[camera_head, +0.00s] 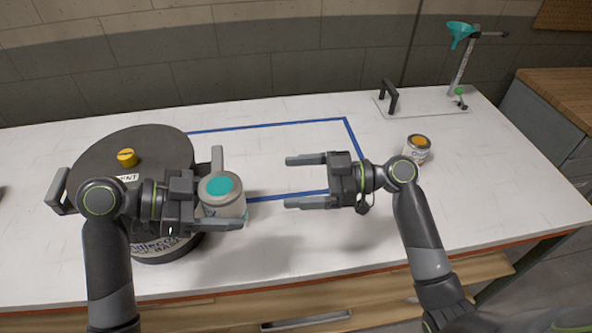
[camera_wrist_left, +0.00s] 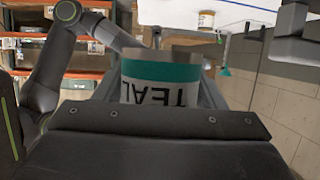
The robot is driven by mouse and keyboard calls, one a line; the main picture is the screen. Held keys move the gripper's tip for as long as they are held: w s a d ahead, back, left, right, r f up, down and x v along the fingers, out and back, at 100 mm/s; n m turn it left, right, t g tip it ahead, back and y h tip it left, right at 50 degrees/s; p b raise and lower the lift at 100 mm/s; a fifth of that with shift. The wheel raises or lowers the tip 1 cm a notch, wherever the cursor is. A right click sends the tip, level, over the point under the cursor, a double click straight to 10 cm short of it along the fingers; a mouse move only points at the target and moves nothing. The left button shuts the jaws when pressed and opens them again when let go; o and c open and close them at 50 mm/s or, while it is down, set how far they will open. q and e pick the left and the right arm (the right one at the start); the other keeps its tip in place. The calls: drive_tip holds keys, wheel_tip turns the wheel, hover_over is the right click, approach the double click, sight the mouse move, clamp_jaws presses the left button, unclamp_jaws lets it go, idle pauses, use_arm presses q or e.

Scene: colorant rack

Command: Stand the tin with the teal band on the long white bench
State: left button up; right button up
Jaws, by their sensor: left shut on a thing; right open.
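The tin with the teal band (camera_head: 222,200) is held in my left gripper (camera_head: 222,193), whose fingers are shut on its sides. Its lid with a teal disc faces up, and it looks about upright. In the left wrist view the tin (camera_wrist_left: 160,82) shows its teal band and the word TEAL, upside down in the picture. The tin is over the long white bench (camera_head: 285,255), near the drum's right side; its underside is partly hidden, and the gap to the bench is hard to judge. My right gripper (camera_head: 290,182) is open and empty over the bench.
A large dark drum (camera_head: 95,150) with a yellow cap (camera_head: 127,157) stands at left. A blue outlined rectangle (camera_head: 270,127) marks the bench middle. A tin with an orange disc (camera_head: 417,150), a black handle (camera_head: 390,95) and a teal funnel (camera_head: 461,32) on a stand are at right.

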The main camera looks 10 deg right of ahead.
sight(228, 188)
wheel_tip(228, 188, up, 5)
drive_tip(key=s+a+n+g+y, duration=0.1)
drive_tip(key=s+n+g, duration=0.2)
drive_tip(key=n+g, duration=0.15)
drive_tip(key=shift+m, duration=0.35)
drive_tip(key=a, duration=1.2)
drive_tip(key=shift+s+a, duration=0.1)
drive_tip(key=shift+s, duration=0.3)
drive_tip(key=shift+c, duration=0.4)
drive_tip(key=c, duration=1)
use_arm(q)
drive_tip(key=o, duration=1.1)
use_arm(e)
drive_tip(key=shift+c, duration=0.3)
use_arm(q)
drive_tip(key=shift+o, duration=0.2)
drive_tip(key=shift+a, duration=0.15)
